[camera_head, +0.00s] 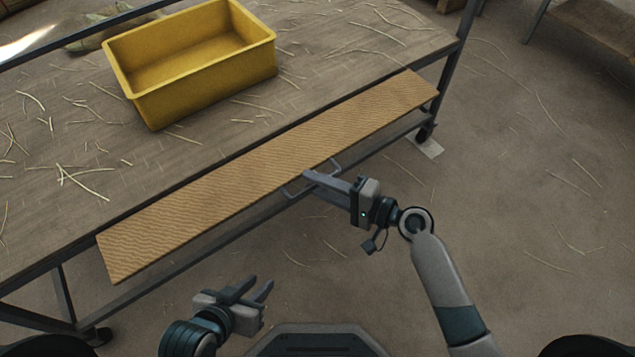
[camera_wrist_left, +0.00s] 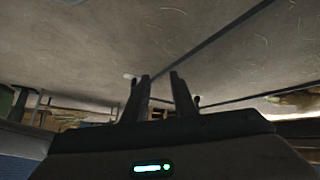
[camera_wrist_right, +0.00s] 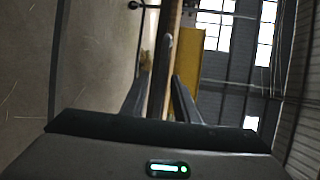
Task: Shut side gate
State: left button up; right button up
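The side gate is a long tan, ribbed panel (camera_head: 230,190) along the table's front edge. Its broad face shows from above, so it stands folded outward from the table. My left gripper (camera_head: 258,286) is open and empty, low in front of the table, away from the gate.
A yellow bin (camera_head: 205,90) stands on the straw-strewn table (camera_head: 330,60) behind the gate. A table leg with a caster (camera_head: 425,131) is at the right end. A lower frame rail runs beneath the gate. The floor (camera_head: 540,210) at right is open, with loose straw.

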grip_shut()
jog(key=shift+r, duration=0.1)
